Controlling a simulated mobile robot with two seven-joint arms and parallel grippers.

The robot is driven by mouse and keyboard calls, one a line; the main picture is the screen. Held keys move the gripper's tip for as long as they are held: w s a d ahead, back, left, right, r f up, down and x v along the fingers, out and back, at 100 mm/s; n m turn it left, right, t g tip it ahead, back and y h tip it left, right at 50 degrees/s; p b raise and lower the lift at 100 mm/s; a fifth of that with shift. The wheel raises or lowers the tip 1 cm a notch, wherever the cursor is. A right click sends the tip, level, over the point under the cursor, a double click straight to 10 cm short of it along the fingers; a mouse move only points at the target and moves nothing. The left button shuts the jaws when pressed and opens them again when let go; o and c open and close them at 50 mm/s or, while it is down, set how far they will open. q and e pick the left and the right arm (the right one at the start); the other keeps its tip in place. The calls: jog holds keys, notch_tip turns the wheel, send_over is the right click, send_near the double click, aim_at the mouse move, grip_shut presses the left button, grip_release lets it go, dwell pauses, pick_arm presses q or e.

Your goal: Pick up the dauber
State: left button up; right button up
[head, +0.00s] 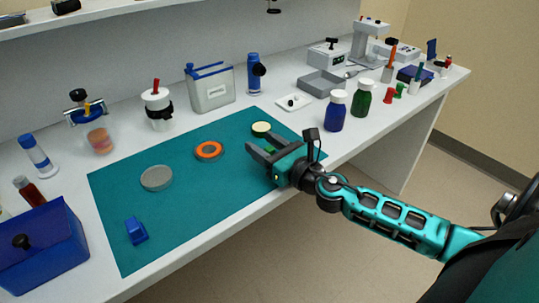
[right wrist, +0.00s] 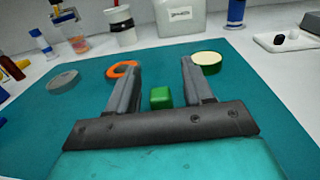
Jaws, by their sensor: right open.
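My right gripper (head: 256,152) is open above the right part of the teal mat (head: 195,210), its fingers pointing left across it. A small green block (right wrist: 161,97) lies on the mat and appears between the two open fingers in the right wrist view; in the head view it is mostly hidden by the gripper. A blue block-like piece with a raised part (head: 136,231) lies at the mat's front left. I cannot tell for sure which piece is the dauber. My left gripper is not in view.
The mat also holds a grey disc (head: 157,178), an orange ring (head: 208,151) and a round cream-topped green piece (head: 261,129). Blue (head: 335,112) and green (head: 361,98) bottles stand right of the mat. A blue box (head: 45,250) stands at the left. The mat's front middle is clear.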

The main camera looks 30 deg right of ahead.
grip_shut()
dwell(0.5)
notch_tip(320, 180, up, 20)
jog(key=p, duration=0.7)
